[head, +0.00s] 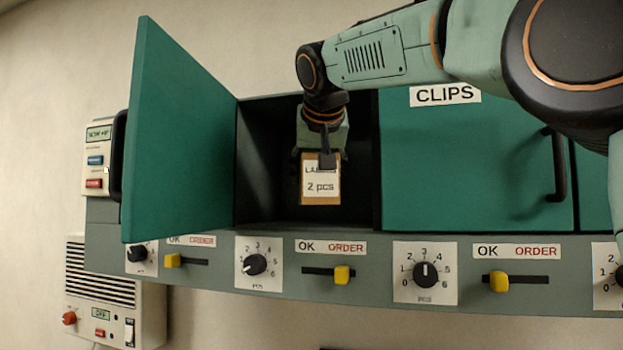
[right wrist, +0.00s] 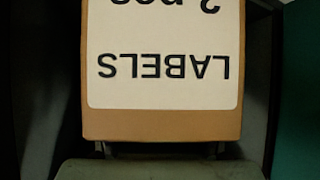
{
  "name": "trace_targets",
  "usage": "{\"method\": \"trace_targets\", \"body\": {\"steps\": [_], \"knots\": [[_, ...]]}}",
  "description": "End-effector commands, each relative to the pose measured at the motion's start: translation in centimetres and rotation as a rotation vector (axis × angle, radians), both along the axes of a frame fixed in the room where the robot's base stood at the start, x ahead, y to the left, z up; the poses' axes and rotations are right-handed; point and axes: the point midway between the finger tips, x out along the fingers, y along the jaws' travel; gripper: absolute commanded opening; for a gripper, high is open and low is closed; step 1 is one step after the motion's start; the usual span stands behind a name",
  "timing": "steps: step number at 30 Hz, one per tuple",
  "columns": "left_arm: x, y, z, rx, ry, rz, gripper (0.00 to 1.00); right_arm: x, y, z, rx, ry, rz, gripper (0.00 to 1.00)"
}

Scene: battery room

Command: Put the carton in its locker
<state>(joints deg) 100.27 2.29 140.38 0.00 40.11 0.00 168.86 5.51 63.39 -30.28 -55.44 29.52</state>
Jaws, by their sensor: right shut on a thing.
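The carton (head: 321,192) is a small brown box with a white label reading "LABELS 2 pcs". My right gripper (head: 320,162) is shut on it from above and holds it upright in the mouth of the open locker (head: 268,150). In the right wrist view the carton (right wrist: 165,122) fills the middle, with its label upside down. The locker's inside is dark, and its green door (head: 180,140) stands swung open to the left. I cannot tell whether the carton touches the locker floor. My left gripper is not in view.
A closed green locker door (head: 470,165) marked "CLIPS" with a black handle (head: 556,165) adjoins on the right. Below runs a panel with dials (head: 255,264) and yellow sliders (head: 342,275). Wall boxes (head: 115,305) stand at the left.

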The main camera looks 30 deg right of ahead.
Motion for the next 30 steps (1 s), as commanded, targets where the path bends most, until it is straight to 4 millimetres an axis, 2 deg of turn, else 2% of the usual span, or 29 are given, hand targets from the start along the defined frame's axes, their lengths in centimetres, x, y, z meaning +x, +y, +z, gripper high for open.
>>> {"method": "trace_targets", "body": {"steps": [1, 5, 16, 23, 30], "knots": [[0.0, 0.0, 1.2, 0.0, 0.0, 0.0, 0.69, 0.1, -0.1, 0.6, -0.001, 0.0, 0.002, 0.18], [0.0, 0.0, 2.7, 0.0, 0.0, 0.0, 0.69, 0.5, -0.1, 0.5, 0.002, 0.001, 0.008, 0.18], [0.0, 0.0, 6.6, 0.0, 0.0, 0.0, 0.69, 7.0, -3.5, 0.4, 0.002, 0.0, 0.006, 0.18], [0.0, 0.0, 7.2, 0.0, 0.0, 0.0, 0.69, 8.6, -4.2, 0.0, 0.0, -0.001, 0.007, 0.18], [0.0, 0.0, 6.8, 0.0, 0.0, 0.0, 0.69, 8.5, -4.3, -2.9, 0.001, 0.0, 0.007, 0.18]]}}
